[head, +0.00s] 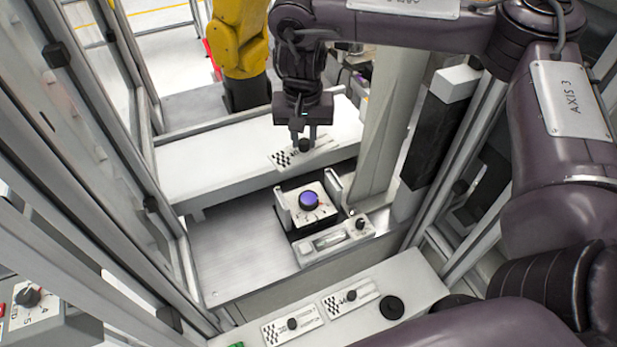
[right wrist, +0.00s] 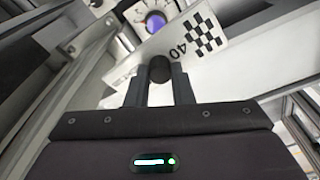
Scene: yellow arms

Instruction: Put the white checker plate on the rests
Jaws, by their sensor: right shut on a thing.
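My right gripper (head: 304,141) is shut on the black knob of the white checker plate (head: 290,158). It holds the plate in front of the long white ledge in the head view; I cannot tell the gap beneath. In the right wrist view, the plate (right wrist: 182,48) shows its black checks and the number 40, with the knob between the fingertips (right wrist: 159,75). Two pale upright pieces, seemingly the rests (head: 284,209) (head: 333,188), flank a white unit with a purple dial (head: 308,200). The plate is beyond them, apart from them. My left gripper is out of view.
Two similar checker plates (head: 283,334) (head: 341,304) lie on the near white shelf (head: 412,277) beside a black round knob (head: 391,307). A control panel (head: 335,239) stands just before the dial unit. Metal frames rise at both sides.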

